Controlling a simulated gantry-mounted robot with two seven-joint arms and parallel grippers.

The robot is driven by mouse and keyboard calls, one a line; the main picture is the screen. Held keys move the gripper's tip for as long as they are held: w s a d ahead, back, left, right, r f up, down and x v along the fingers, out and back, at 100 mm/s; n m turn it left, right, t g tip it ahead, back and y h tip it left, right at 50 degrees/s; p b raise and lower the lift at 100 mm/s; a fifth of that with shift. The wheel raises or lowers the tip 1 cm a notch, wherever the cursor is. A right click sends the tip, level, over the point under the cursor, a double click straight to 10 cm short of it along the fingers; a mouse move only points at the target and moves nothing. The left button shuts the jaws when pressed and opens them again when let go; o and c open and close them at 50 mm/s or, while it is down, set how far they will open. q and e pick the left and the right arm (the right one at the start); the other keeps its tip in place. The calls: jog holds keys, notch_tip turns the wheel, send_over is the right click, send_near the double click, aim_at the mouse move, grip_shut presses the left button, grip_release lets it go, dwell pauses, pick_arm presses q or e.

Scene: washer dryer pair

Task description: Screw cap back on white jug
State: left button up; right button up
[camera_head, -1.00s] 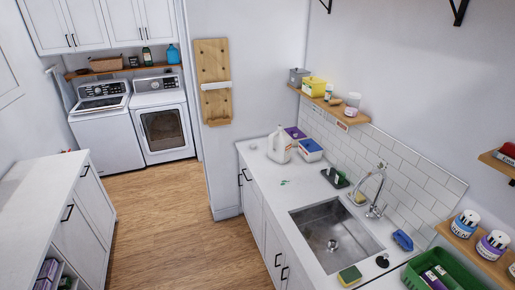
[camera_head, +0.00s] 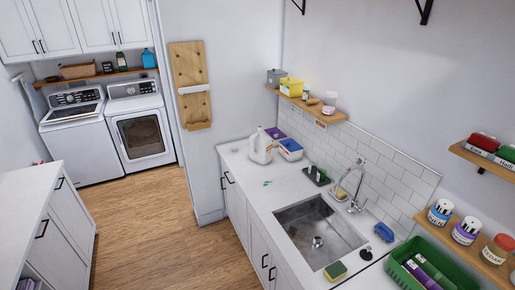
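The white jug (camera_head: 260,148) stands upright on the counter behind the sink, near the counter's far end. Its handle and spout face up. Neither of my grippers is in view.
A blue-and-white box (camera_head: 291,150) stands right of the jug. The wood floor is open.

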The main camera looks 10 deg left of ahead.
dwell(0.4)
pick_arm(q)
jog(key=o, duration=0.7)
